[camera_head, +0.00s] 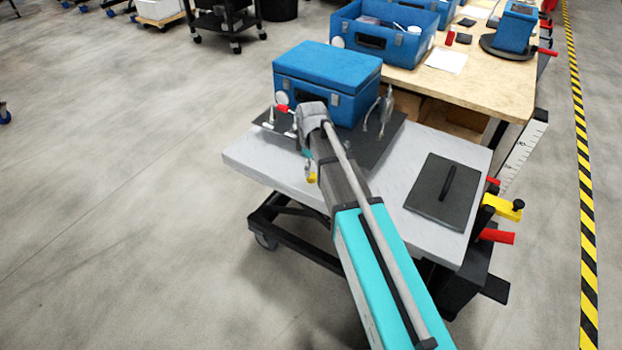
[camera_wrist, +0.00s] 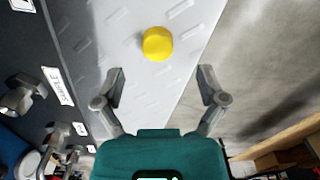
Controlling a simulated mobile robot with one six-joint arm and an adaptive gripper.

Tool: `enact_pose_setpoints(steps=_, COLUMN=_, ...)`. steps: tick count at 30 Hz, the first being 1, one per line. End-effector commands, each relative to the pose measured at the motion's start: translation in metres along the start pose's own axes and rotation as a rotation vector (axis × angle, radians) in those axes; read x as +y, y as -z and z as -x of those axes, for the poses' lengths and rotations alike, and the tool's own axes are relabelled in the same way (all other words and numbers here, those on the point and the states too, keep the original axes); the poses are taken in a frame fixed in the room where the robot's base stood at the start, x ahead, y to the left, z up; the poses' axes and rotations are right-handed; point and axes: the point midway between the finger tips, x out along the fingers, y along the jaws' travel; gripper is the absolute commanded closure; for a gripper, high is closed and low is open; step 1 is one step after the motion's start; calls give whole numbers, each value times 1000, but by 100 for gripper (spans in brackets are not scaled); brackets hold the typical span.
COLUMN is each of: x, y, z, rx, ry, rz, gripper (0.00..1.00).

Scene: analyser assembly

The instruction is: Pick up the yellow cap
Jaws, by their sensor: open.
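The yellow cap (camera_wrist: 158,44) lies on the light grey, textured cart top (camera_wrist: 185,90) in the wrist view, near the top middle. In the head view a small yellow bit, which looks like the cap (camera_head: 311,178), shows at the cart's left edge, beside my arm. My gripper (camera_wrist: 161,76) is open and empty, its two fingers spread wide. The cap appears just beyond the fingertips, roughly centred between them and not touched. In the head view my arm hides most of the gripper.
A blue box (camera_head: 325,75) stands on a dark plate (camera_head: 385,135) with fittings close beside the gripper. A black panel with a handle (camera_head: 443,190) lies at the cart's right. A wooden workbench (camera_head: 490,85) with blue cases stands behind.

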Motion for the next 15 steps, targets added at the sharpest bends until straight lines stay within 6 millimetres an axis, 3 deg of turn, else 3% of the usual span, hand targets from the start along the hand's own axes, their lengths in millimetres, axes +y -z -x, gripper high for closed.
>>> enact_pose_setpoints(steps=15, x=2, y=1, z=-40, rx=0, ry=0, rz=1, gripper=10)
